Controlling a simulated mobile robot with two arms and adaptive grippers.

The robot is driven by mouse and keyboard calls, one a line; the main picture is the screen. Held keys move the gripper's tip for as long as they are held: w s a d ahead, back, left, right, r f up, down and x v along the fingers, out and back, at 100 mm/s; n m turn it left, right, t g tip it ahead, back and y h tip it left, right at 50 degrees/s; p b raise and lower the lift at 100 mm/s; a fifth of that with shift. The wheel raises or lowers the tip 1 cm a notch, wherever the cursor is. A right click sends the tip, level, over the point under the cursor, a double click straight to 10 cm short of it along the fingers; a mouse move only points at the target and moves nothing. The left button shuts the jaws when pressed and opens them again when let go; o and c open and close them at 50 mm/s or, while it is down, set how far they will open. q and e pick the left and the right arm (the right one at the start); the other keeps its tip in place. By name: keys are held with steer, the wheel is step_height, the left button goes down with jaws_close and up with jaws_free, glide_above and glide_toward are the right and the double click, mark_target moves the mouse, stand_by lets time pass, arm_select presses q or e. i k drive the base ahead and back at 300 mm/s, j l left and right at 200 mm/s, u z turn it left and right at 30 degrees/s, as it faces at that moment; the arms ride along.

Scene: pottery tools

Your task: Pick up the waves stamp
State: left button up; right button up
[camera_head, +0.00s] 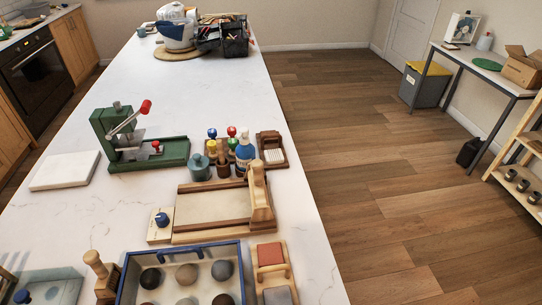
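Neither of my grippers is in view. I cannot tell which thing is the waves stamp, as no wave pattern can be made out. A wooden-handled block (102,276) stands at the front left of the white counter, beside a blue-rimmed tray (184,254) holding several round balls. Small tools with coloured knobs, including a red-topped one (231,139), stand in a cluster near the middle. A wooden block (259,192) stands at the right end of a wooden-framed board (214,209). A reddish pad (270,253) sits in a wooden holder at the front right.
A green press (148,149) with a red-knobbed lever stands behind the board. A white slab (65,171) lies left of it. The counter (195,85) is clear farther back, and wooden floor (390,190) lies open to the right.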

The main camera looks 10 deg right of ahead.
mark_target(232, 142)
steer(key=i+l+u, duration=0.15)
steer(key=u, duration=0.3)
steer(key=l+u, duration=0.45)
steer(key=i+l+u, duration=0.1)
steer(key=l+u, duration=0.15)
steer(key=u, duration=0.25)
